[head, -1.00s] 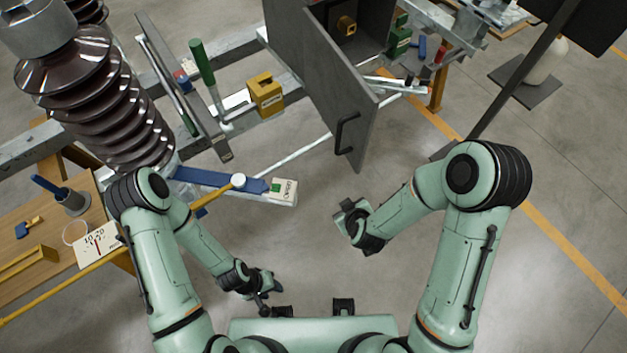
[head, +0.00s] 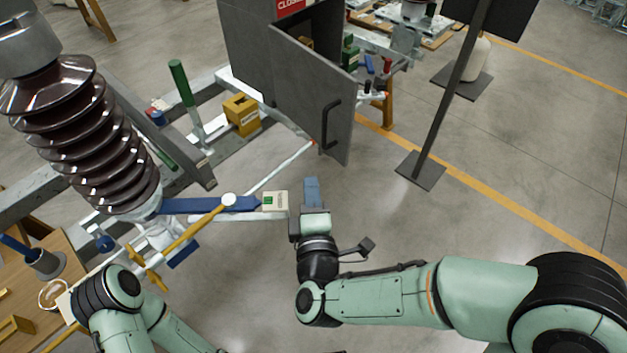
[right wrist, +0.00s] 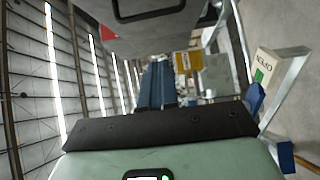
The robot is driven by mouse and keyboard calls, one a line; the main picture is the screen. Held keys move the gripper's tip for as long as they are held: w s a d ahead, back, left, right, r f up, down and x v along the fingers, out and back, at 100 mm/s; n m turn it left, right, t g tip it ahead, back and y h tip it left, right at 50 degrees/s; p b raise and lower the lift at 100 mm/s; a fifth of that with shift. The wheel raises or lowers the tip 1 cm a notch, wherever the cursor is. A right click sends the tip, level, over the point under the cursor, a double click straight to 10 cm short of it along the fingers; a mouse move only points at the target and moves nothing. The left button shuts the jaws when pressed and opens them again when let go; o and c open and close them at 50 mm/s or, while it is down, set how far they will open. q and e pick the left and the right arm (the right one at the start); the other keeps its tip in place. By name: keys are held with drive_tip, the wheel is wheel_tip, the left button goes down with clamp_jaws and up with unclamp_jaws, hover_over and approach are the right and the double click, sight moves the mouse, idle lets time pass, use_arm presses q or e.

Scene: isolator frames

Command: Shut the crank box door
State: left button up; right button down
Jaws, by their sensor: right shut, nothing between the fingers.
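The crank box (head: 245,50) is a dark grey cabinet at the upper middle of the head view. Its grey door (head: 305,85) stands ajar, with part of the interior showing behind it. A black bar handle (head: 330,125) is on the door's outer face; a dark handle (right wrist: 150,10) shows at the top of the right wrist view. My right gripper (head: 312,190) is shut and empty, in front of and below the door, apart from the handle. Its blue fingers (right wrist: 157,85) lie together in the wrist view. My left gripper is out of view.
A white bar with an OPEN label (head: 275,201) lies just left of my right gripper. A ribbed brown insulator (head: 90,140), a green-handled lever (head: 182,85) and a yellow block (head: 242,113) stand left. A black stand (head: 420,170) is at right, with clear floor before it.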

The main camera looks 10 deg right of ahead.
drive_tip(key=w+d, duration=0.4)
drive_tip(key=w, duration=0.7)
drive_tip(key=shift+d+f, duration=0.1)
